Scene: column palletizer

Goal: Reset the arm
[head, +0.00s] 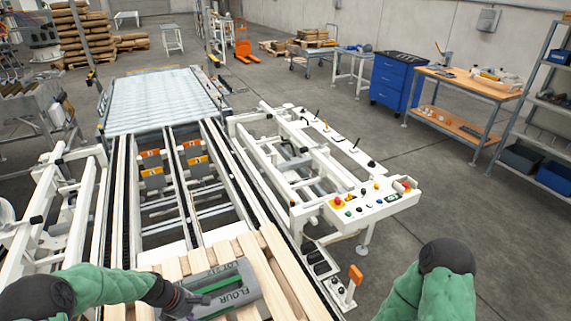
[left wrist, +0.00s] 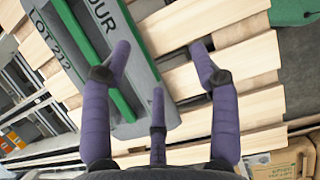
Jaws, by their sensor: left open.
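A grey flour sack (head: 228,285) with a green stripe and the printed words LOT and FLOUR lies on a slatted wooden pallet (head: 283,272) at the bottom centre of the head view. My left gripper (head: 191,301) is at the sack's left end. In the left wrist view my left gripper (left wrist: 160,60) has its purple fingers spread, with nothing held between them. The sack (left wrist: 150,82) lies under the left and middle fingers, and pale pallet slats (left wrist: 235,62) show under the right finger. My right arm's green sleeve shows at the lower right of the head view; its gripper is out of frame.
A conveyor with rollers (head: 165,100) runs away from the pallet. A white frame with a control panel (head: 370,200) stands to its right. A blue drawer cabinet (head: 397,80) and a workbench (head: 468,85) stand farther back. Grey floor (head: 465,205) is clear at right.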

